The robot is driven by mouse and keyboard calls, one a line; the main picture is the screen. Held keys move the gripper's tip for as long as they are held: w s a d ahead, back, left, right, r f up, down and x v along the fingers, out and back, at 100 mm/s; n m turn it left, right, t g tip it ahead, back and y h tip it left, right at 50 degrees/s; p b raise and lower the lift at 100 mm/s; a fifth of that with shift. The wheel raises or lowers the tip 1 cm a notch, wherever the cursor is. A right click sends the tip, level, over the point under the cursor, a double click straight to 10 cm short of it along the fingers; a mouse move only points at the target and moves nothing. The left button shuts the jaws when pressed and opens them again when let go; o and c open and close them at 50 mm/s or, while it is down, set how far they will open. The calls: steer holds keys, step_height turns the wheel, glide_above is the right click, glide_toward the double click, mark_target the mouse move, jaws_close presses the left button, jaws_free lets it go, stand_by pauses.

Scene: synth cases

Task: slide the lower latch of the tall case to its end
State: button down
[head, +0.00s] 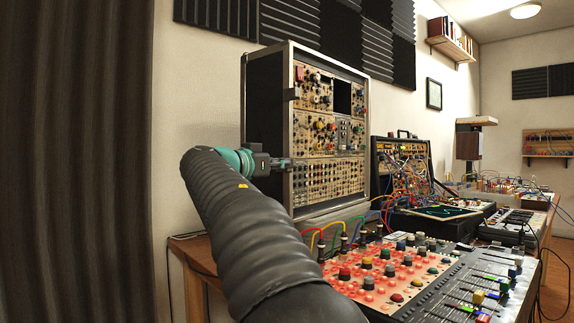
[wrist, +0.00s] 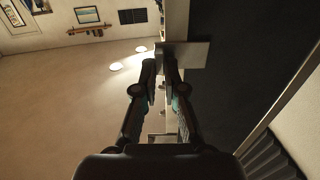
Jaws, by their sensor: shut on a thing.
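The tall case (head: 268,115) stands upright on the table in the head view, with a dark side and a metal-edged front full of modules. Its upper latch (head: 292,94) is a small dark block on the front left edge. My gripper (head: 283,163) is at the same edge lower down, shut on the lower latch, which it mostly hides there. In the wrist view my gripper (wrist: 161,70) has its fingertips close together at the metal edge. A grey plate (wrist: 190,55) lies just beyond them, against the case's dark side (wrist: 230,75). How far the latch has slid cannot be told.
A mixer with red-lit pads (head: 375,270) and coloured patch cables (head: 335,232) stand in front of the case. A smaller open synth case (head: 402,158) is to its right. A dark curtain (head: 75,150) hangs at the left.

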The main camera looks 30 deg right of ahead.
steer(key=shift+w, duration=0.1)
steer(key=c, duration=1.2)
jaws_free()
steer(key=shift+c, duration=0.2)
steer(key=shift+a, duration=0.15)
steer(key=v, duration=1.2)
